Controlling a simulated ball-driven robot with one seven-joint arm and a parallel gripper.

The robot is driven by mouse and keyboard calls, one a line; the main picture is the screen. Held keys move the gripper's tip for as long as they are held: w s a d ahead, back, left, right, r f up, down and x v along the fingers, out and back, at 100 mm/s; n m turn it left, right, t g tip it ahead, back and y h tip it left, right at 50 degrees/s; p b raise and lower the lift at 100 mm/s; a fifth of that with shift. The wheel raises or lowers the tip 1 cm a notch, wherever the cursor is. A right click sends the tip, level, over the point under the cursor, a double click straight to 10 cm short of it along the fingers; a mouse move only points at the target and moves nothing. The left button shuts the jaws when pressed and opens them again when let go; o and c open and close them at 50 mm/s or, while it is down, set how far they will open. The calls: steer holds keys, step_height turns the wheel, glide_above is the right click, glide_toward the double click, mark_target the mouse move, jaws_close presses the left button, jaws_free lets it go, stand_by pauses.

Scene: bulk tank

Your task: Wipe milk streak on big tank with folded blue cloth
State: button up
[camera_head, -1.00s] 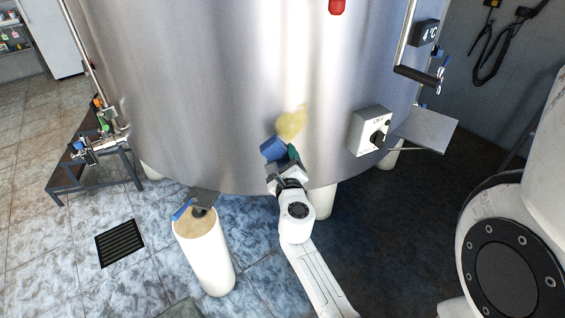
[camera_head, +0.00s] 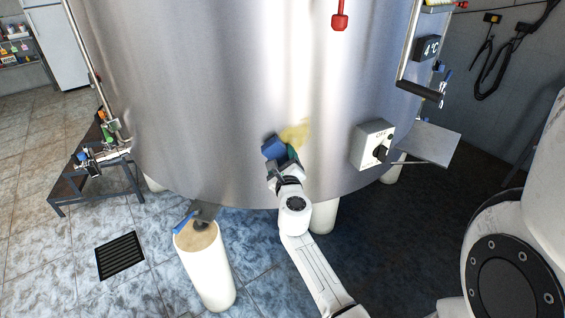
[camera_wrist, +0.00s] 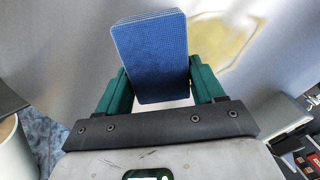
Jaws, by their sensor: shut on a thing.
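The big steel tank (camera_head: 200,110) fills the middle of the head view. A yellowish milk streak (camera_head: 296,133) marks its lower front; it also shows at the upper right of the wrist view (camera_wrist: 225,45). My gripper (camera_head: 284,160) is shut on the folded blue cloth (camera_head: 273,147), just below and left of the streak. In the wrist view the cloth (camera_wrist: 152,55) stands between the green fingers and sticks out ahead of them. I cannot tell whether the cloth touches the tank.
A switch box (camera_head: 373,145) with a knob and a flat grey plate (camera_head: 428,143) stick out right of the streak. A white post (camera_head: 206,265) with a blue-handled tool stands at lower left. A floor drain (camera_head: 120,255) lies between.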

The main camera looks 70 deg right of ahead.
mark_target(303, 144)
steer(key=shift+x, duration=1.55)
stand_by(0.7)
steer(key=shift+s+d, duration=0.4)
steer(key=shift+s, duration=0.4)
steer(key=shift+s+d, duration=0.4)
steer(key=shift+s, duration=0.4)
steer(key=shift+s+d, duration=0.6)
steer(key=shift+s, duration=0.2)
steer(key=shift+s+d, duration=0.55)
steer(key=shift+s, duration=0.25)
